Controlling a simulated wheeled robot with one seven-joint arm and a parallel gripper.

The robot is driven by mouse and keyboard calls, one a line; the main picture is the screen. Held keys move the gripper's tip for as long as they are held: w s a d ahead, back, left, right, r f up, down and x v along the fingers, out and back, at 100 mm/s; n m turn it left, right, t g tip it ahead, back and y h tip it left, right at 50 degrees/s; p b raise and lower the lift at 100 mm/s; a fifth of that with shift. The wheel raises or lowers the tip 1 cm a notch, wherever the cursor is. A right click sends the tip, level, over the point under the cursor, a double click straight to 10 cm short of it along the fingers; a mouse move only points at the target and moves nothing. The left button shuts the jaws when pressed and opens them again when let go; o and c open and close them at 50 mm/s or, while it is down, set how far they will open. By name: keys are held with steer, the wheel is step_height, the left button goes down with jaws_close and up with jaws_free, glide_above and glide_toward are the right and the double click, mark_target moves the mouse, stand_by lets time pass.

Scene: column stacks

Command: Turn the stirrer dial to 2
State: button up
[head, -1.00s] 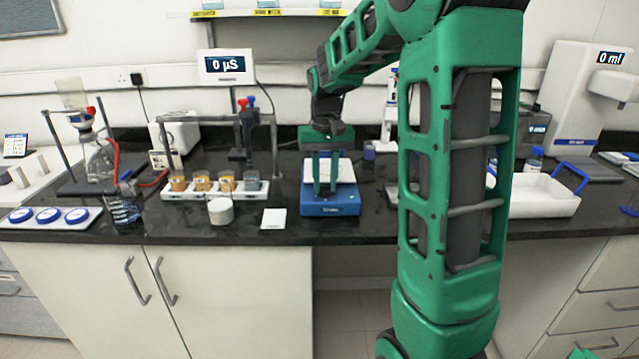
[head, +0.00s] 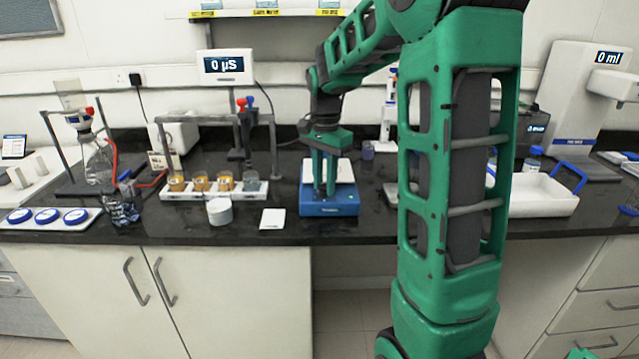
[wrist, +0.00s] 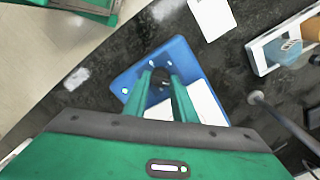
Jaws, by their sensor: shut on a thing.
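The stirrer (head: 345,207) is a low blue box with a white top plate, standing on the dark bench near its front edge. It also shows in the wrist view (wrist: 190,58). My gripper (head: 324,193) points down at the front part of the stirrer. In the wrist view my gripper (wrist: 160,84) is shut on a small dark dial (wrist: 158,82) on the stirrer's blue front panel. The fingers hide most of the dial, and its setting cannot be read. In the head view the dial is hidden.
A white card (head: 272,218) and a round white container (head: 220,211) lie left of the stirrer. A rack of several cups (head: 214,192) stands further left. A white tray (head: 530,203) with a blue handle is at the right, beyond my arm.

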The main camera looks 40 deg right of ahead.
mark_target(323, 185)
steer(key=shift+w+a+r+m, duration=0.15)
steer(key=shift+w+a+m, duration=0.15)
steer(key=shift+m, duration=0.2)
steer(key=shift+d, duration=0.1)
steer(key=o, duration=0.8)
steer(key=shift+w, duration=0.1)
steer(key=shift+c, duration=0.2)
steer(key=shift+s+d, duration=0.1)
steer(key=shift+s, duration=0.15)
step_height(323, 185, up, 10)
steer(key=shift+r, duration=0.2)
stand_by(0.3)
